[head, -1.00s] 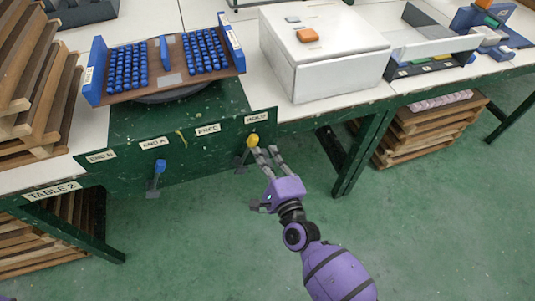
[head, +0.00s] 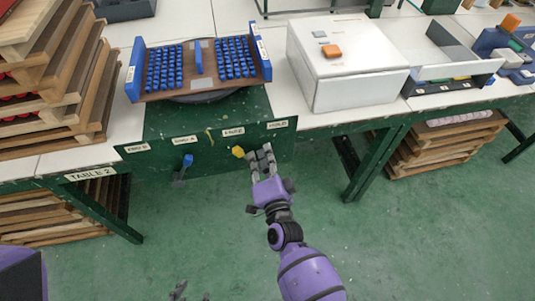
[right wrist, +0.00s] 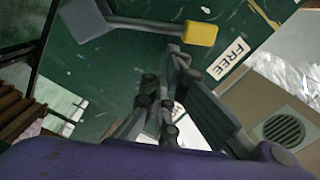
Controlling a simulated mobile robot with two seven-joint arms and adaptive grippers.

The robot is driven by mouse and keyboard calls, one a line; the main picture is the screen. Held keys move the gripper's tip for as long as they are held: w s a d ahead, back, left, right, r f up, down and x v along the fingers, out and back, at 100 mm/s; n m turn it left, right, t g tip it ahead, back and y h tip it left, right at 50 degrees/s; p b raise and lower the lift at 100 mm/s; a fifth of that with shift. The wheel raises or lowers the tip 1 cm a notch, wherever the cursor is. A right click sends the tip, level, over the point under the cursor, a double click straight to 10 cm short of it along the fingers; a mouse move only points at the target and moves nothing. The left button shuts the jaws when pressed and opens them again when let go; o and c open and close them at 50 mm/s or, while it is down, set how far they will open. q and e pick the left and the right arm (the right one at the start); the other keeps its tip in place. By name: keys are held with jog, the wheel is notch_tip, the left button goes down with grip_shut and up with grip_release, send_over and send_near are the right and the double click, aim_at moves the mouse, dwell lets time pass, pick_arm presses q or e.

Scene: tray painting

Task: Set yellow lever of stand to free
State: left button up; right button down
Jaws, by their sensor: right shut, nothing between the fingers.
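The stand is a dark green box (head: 160,119) with a row of labels on its front. Its yellow lever (head: 238,152) has its knob just below the FREE label (head: 233,132), left of the HOLD label (head: 278,125). In the right wrist view the yellow knob (right wrist: 201,33) is beside the FREE label (right wrist: 229,60), on a grey arm. My right gripper (head: 262,152) is shut and empty, just right of the knob; its fingertips (right wrist: 173,50) are close to the lever, contact unclear. Small grey parts at the bottom edge look like my left gripper's tips (head: 190,292).
A blue lever (head: 187,161) hangs below the END A label (head: 185,141). A board with blue pegs (head: 203,84) rests on top of the stand. Wooden trays (head: 100,90) are stacked at left, a white box (head: 345,75) at right. The floor in front is clear.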

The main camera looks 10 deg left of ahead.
jog(key=shift+s+a, duration=0.15)
jog(key=shift+a, duration=0.25)
pick_arm(q)
jog(key=shift+w+d+r, duration=0.1)
jog(key=shift+w+r, duration=0.1)
jog(key=shift+r, duration=0.05)
pick_arm(e)
jog(key=shift+a, duration=0.15)
